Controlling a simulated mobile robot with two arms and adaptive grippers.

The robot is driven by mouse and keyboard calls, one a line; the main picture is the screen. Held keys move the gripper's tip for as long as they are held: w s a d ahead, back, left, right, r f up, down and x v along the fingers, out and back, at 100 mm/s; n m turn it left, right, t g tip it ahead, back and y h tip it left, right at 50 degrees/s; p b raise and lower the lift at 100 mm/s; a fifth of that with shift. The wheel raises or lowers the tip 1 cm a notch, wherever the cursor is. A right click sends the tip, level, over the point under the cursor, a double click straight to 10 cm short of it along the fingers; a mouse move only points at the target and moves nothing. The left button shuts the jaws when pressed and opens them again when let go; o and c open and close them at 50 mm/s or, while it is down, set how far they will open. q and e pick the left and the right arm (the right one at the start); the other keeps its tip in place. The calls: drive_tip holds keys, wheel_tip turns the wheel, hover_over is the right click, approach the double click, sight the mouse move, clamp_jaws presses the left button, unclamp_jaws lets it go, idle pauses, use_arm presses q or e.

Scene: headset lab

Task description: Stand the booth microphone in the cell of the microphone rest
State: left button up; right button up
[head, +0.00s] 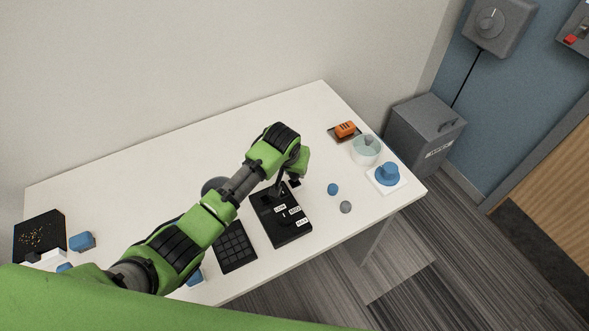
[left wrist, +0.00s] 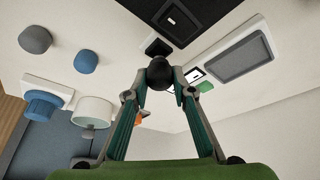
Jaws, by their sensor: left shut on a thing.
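My left gripper (head: 277,190) reaches down over the far end of a black rest (head: 288,231) with white labels, which I take for the microphone rest. In the left wrist view its fingers (left wrist: 161,82) are shut on the dark round head of the booth microphone (left wrist: 159,71). A dark square part (left wrist: 158,47) shows just beyond the head; I cannot tell if it belongs to the microphone. A black panel with a square recess (left wrist: 180,17) shows at the top there. The arm hides much of the microphone in the head view, so its seating in a cell cannot be told. My right gripper is not in view.
A dark grid pad (head: 235,247) lies left of the rest. To the right are a blue ball (head: 333,189), a grey ball (head: 346,207), a pale bowl (head: 366,151), an orange block (head: 345,129) and a blue object (head: 387,173) on a white pad.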

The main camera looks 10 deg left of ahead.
use_arm(q)
drive_tip(key=shift+f+b, duration=0.5)
drive_tip(key=shift+f, duration=0.55)
drive_tip(key=o, duration=1.1)
drive_tip(key=shift+r, duration=0.1)
drive_tip(key=v, duration=1.2)
